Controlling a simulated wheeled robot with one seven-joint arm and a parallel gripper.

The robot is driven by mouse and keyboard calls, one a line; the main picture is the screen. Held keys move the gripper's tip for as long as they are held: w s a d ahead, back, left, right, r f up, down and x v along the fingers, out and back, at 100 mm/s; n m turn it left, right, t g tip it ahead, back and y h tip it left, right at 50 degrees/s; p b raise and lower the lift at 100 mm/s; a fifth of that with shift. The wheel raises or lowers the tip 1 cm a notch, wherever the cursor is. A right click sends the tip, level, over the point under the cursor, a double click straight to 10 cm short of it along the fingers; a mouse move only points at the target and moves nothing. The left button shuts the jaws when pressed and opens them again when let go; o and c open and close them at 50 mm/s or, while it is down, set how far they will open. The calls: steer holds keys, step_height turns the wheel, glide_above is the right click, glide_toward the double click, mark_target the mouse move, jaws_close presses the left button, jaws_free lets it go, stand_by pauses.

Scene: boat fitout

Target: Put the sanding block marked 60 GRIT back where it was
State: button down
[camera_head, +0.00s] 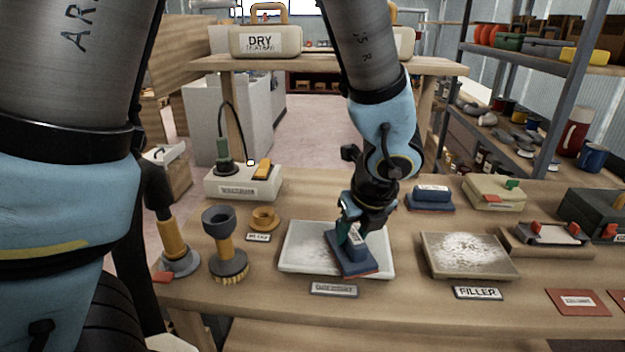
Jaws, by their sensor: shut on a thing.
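My gripper (358,222) is shut on a sanding block (352,257) with a blue top and a dark reddish base. The block is at the right part of a white dusty panel (300,247); I cannot tell whether it touches the panel. A small white label shows on the block, too small to read. A second blue sanding block (430,195) with a pale label lies farther back, right of my gripper. Its marking cannot be read either. My wrist and fingers hide part of the held block.
A dusty tan panel (470,255) lies to the right, behind a FILLER plate (478,293). A brush-like tool (225,250) and a yellow ring (264,218) stand left. A charger-like box (242,182) and a cream case (494,192) stand at the back. Red sheets (578,302) lie front right.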

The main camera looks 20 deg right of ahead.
steer(key=w+d+p, duration=0.1)
steer(key=w+p, duration=0.2)
steer(key=w, duration=0.5)
steer(key=w+d+p, duration=0.1)
steer(key=w+p, duration=0.2)
steer(key=w, duration=0.6)
steer(key=w+p, duration=0.3)
steer(key=w, duration=0.6)
steer(key=shift+d+r+p, duration=0.1)
steer(key=shift+d+p, duration=0.25)
steer(key=shift+d, duration=0.05)
step_height(320, 180, down, 4)
steer(key=b, duration=0.4)
steer(key=shift+r, duration=0.15)
steer(key=c, duration=0.5)
jaws_free()
steer(key=shift+s+r, duration=0.2)
steer(key=shift+r, duration=0.3)
steer(key=b+v, duration=0.1)
steer(key=v, duration=1)
